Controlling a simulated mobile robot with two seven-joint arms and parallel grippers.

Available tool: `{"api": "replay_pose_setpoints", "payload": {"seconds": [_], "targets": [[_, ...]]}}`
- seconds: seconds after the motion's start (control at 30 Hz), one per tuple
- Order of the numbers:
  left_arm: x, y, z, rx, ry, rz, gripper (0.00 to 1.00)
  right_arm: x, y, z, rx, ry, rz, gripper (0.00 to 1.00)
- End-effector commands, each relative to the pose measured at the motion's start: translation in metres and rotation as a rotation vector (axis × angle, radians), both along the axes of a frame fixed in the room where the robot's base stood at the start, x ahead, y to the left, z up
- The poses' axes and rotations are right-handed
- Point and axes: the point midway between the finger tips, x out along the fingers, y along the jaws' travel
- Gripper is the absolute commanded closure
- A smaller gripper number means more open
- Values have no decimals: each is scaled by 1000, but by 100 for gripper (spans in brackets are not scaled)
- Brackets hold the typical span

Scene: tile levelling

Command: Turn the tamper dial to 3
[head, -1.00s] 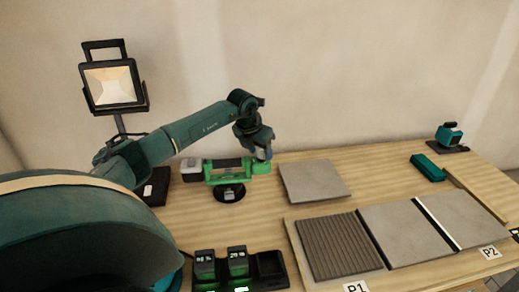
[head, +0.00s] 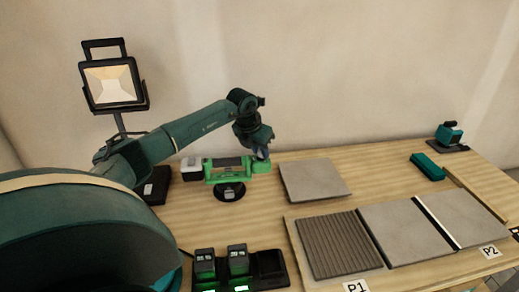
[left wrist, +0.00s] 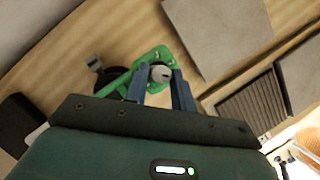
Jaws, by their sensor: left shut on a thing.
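The green tamper (head: 228,172) lies on the wooden table near the back, with a grey-white battery-like block at its left end and a black round suction pad (head: 229,192) below it. My left gripper (head: 262,154) is over the tamper's right end. In the left wrist view the tamper (left wrist: 117,84) shows with a round light-grey dial (left wrist: 160,73) between the fingers of my left gripper (left wrist: 161,84). The fingers are shut on the dial from both sides. The number on the dial is too small to read. My right gripper is not in view.
A loose grey tile (head: 314,180) lies just right of the tamper. A ribbed bed (head: 340,246) and laid tiles (head: 405,234) are at the front right. A battery charger (head: 271,266) stands at the front. A work lamp (head: 112,84) stands at the back left.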

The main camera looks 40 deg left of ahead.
Motion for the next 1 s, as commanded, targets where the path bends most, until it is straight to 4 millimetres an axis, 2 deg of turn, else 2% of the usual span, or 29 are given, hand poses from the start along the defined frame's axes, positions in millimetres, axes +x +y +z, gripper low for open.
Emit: {"api": "replay_pose_setpoints", "payload": {"seconds": [0.33,0.67,0.7,0.93,1.0], "targets": [[0,3,0,-1,0,-246,98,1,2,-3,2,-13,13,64],[0,3,1,1,-1,-266,98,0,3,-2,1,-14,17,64],[0,3,1,1,-1,-266,73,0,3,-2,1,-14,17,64],[0,3,1,0,-1,-265,54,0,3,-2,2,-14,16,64],[0,3,1,0,-1,-265,53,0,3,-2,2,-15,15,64]]}}
